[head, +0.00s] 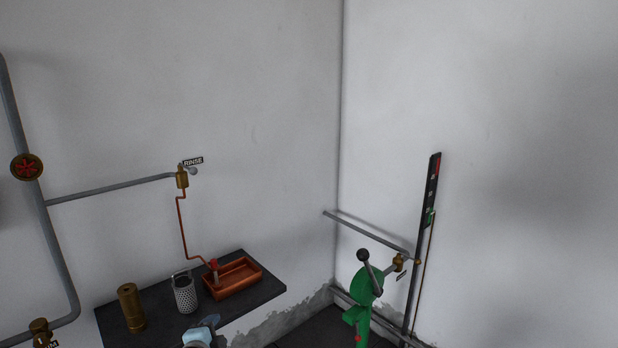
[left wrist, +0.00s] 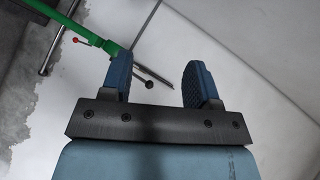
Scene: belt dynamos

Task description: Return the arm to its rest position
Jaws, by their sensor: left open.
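My left gripper (head: 209,322) shows at the bottom edge of the head view, in front of the dark shelf (head: 255,307). In the left wrist view its two blue fingers (left wrist: 157,82) stand apart with nothing between their tips. The gripper looks empty and touches nothing that I can see. Most of my left arm is outside the head view. My right gripper is in neither view.
The shelf holds a brass cylinder (head: 131,308), a perforated metal basket (head: 185,293) and a copper-coloured tray (head: 233,279). A green lever-topped device (head: 366,288) stands right of the shelf. Pipes, a red valve wheel (head: 27,167) and a RINSE tap (head: 182,178) line the walls.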

